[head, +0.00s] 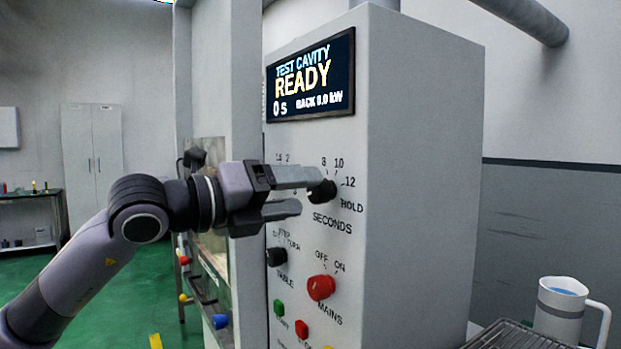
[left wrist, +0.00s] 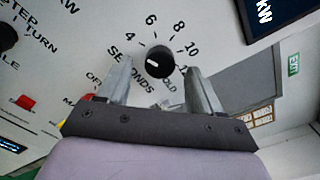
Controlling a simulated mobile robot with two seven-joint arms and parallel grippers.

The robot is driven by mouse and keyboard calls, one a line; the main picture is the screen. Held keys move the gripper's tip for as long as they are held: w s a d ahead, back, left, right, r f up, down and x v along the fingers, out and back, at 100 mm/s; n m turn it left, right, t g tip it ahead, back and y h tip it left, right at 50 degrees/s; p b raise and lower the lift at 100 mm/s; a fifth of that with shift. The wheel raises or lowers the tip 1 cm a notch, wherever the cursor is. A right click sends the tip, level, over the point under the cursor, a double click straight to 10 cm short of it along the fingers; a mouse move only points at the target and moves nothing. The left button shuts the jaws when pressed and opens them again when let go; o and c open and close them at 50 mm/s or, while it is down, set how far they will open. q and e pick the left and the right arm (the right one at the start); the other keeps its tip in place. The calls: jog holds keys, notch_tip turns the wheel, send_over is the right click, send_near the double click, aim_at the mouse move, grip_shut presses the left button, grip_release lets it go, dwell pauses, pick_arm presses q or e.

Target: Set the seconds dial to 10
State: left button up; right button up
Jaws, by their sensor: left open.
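The seconds dial (head: 322,191) is a round black knob on the front of the grey cabinet, with numbers around it and a HOLD mark. In the left wrist view the dial (left wrist: 160,62) lies ahead, between the lines of the two fingers. A white line shows on the knob, but I cannot tell which number it points at. My left gripper (head: 296,192) is open and empty, its upper finger close to the dial; contact cannot be told. In the left wrist view the gripper (left wrist: 160,88) has a finger on each side below the knob. The right gripper is out of view.
The screen (head: 311,78) above reads "TEST CAVITY READY" and "0 s". Below the dial are a black table knob (head: 277,257), a red mains knob (head: 320,287) and green and red buttons. A mug (head: 560,312) stands at the lower right.

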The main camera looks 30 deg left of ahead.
aim_at(322, 191)
pick_arm(q)
jog(key=shift+p+x, duration=0.4)
jog(key=shift+x, duration=0.5)
jog(key=shift+w+d, duration=0.2)
jog(key=shift+w, duration=0.3)
jog(key=c, duration=1.1)
jog(key=shift+m, duration=0.3)
